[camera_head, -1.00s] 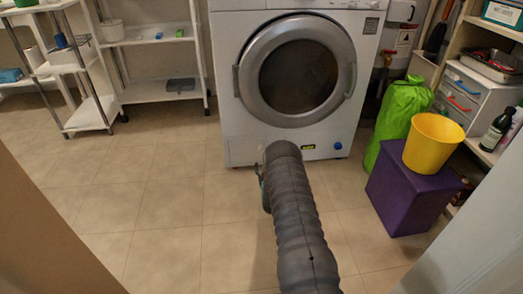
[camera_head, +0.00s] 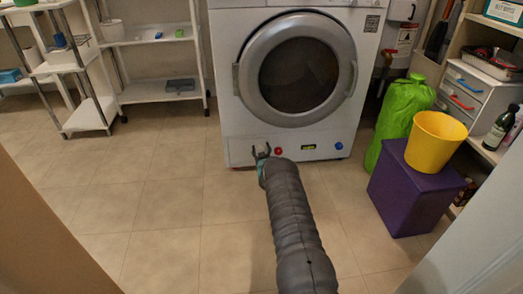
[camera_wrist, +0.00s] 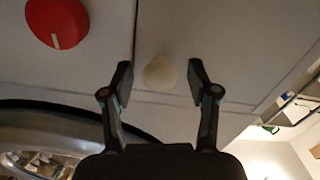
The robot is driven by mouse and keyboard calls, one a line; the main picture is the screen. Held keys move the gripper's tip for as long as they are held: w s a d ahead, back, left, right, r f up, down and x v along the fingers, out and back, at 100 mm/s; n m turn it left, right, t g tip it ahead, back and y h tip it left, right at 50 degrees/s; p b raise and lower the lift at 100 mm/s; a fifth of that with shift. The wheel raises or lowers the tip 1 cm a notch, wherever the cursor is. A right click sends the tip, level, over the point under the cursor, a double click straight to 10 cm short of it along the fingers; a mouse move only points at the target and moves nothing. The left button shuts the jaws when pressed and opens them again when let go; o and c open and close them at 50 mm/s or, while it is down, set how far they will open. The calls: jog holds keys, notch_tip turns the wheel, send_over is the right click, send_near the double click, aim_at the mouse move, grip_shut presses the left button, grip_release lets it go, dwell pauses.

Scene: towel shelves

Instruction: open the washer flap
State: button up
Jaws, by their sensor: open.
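The white washer (camera_head: 220,100) stands ahead with its round door (camera_head: 300,75) shut. Its flap (camera_head: 240,152) is a panel at the lower left of the front, and it looks shut. The flap bears a small cream knob (camera_wrist: 160,73). My gripper (camera_head: 262,149) is at the flap, low on the washer front. In the wrist view my gripper (camera_wrist: 160,78) is open, with one finger on each side of the knob. The fingers look apart from the knob; I cannot tell how far the tips are from the panel.
A red dial (camera_wrist: 57,22) sits beside the flap; a small display (camera_head: 309,147) and blue knob (camera_head: 338,146) are further right. A purple box (camera_head: 412,195) with a yellow bucket (camera_head: 434,141) and a green bag (camera_head: 401,115) stand at right. The floor at left is clear.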

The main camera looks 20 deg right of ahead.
grip_shut()
dwell(0.3)
